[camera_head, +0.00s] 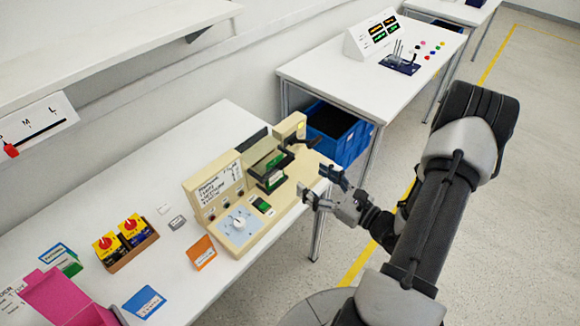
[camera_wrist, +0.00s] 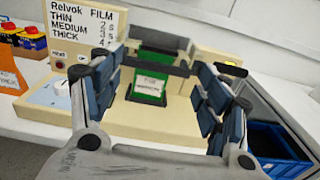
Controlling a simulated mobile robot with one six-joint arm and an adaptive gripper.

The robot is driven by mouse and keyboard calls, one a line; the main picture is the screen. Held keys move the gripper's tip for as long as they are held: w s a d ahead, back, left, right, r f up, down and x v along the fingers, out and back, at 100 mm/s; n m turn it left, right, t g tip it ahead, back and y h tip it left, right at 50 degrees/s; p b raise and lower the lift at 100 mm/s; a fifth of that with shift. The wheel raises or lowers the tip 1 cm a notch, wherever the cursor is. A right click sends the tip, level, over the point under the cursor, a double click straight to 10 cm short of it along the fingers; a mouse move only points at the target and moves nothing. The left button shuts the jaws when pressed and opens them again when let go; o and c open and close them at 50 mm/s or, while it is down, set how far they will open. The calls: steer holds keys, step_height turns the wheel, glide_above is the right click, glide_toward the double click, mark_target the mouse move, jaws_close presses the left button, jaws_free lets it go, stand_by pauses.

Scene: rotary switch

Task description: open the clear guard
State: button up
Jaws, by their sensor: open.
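A beige film machine (camera_head: 236,197) stands on the white table, with a printed panel, a dial and a dark-framed middle section. What looks like the clear guard (camera_head: 266,162) is the dark frame over that section, with green parts showing beneath it. In the wrist view the frame (camera_wrist: 158,61) lies ahead between my fingers, and a green labelled plate (camera_wrist: 150,88) shows below it. I cannot make out the clear pane or its hinge. My gripper (camera_head: 317,184) is open and empty, apart from the guard, in front of the machine's right end.
A white dial (camera_head: 239,222) sits at the machine's front left. A dark lever (camera_head: 300,142) sticks out at its right end. An orange card (camera_head: 201,252) and a box of red-knobbed switches (camera_head: 127,243) lie left. A blue bin (camera_head: 335,133) is beyond the table's right end.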

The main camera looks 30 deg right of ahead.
mark_target(289, 164)
steer(key=b+x, duration=0.1)
steer(key=x, duration=0.8)
steer(key=shift+c, duration=0.4)
